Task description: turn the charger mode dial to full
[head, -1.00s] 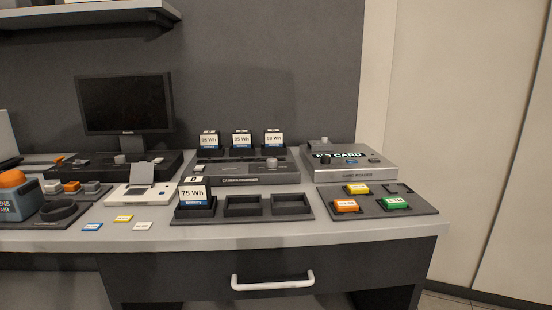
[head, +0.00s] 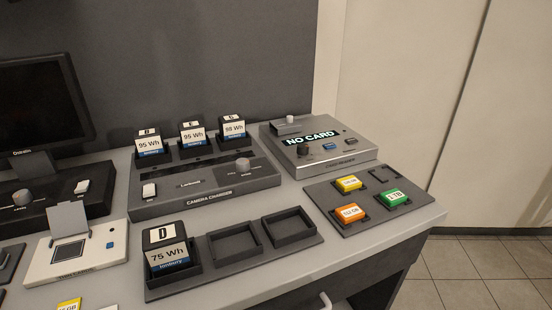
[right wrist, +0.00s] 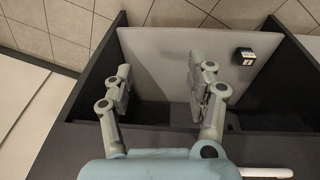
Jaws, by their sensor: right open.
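The camera charger (head: 205,184) stands on the desk in the head view, with three batteries (head: 191,137) seated in its back row. Its grey round dial (head: 243,165) is on the right part of the top; the mark it points to is too small to read. A white switch (head: 149,190) is at its left. Neither gripper shows in the head view. In the right wrist view my right gripper (right wrist: 165,90) is open and empty, with a dark-sided desk bay and a pale panel beyond it. The charger is not in that view.
A battery tray (head: 235,243) in front holds one 75 Wh battery (head: 167,248) at left. A card reader (head: 318,147) reading NO CARD and a card tray (head: 345,228) stand at right. A monitor (head: 40,105) is at left. A small dark block (right wrist: 244,54) lies on the pale panel.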

